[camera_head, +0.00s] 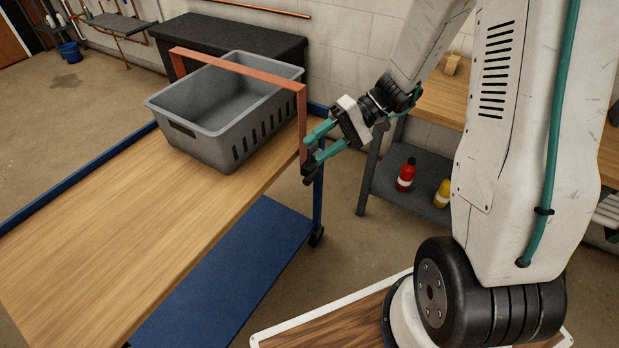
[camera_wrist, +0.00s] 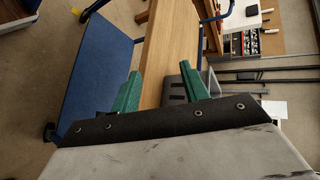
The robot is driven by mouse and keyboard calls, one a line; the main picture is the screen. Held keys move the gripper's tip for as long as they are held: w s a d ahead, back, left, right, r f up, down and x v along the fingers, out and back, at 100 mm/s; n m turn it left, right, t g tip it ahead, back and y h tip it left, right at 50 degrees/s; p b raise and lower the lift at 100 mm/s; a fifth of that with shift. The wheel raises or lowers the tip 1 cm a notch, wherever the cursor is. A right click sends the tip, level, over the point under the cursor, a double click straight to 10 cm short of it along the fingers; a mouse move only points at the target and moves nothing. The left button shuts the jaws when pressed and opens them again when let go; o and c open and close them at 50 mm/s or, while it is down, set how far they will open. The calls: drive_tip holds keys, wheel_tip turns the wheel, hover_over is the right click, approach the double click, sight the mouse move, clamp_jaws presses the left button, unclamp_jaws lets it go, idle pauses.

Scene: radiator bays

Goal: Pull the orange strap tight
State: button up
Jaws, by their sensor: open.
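The orange strap (camera_head: 235,70) runs over a grey plastic crate (camera_head: 228,160) on a wooden-topped cart. Its near end hangs down the cart's right side to a small dark fitting (camera_head: 310,171), perhaps a buckle. My gripper (camera_head: 313,148) has teal fingers, is open, and is beside the strap's lower end, just above the dark fitting. I cannot tell whether it touches the strap. In the wrist view, the spread fingers of my gripper (camera_wrist: 158,77) frame the cart's wooden top, with part of the crate (camera_wrist: 173,92) behind the right finger. The strap is not clearly seen there.
The cart top (camera_head: 130,220) is bare left of the crate, with a blue lower shelf (camera_head: 225,275). A dark chest (camera_head: 235,38) stands behind. A workbench at right has a red bottle (camera_head: 406,175) and a yellow bottle (camera_head: 442,193) on its lower shelf.

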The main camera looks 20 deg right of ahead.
drive_tip(key=w+d+f+m+t+y, duration=0.1)
drive_tip(key=w+d+f+m+t, duration=0.15)
drive_tip(key=f, duration=0.25)
drive_tip(key=w+d+f+m+t+y, duration=0.1)
drive_tip(key=w+f+t, duration=0.15)
drive_tip(key=f, duration=0.25)
drive_tip(key=m+t+h, duration=0.1)
drive_tip(key=m+t, duration=0.2)
drive_tip(key=t, duration=0.1)
approach(310, 178)
drive_tip(key=w+a+f, duration=0.2)
drive_tip(key=w, duration=0.1)
drive_tip(key=shift+n, duration=0.35)
drive_tip(key=x, duration=0.7)
drive_tip(key=shift+s+a+r, duration=0.1)
drive_tip(key=shift+s, duration=0.05)
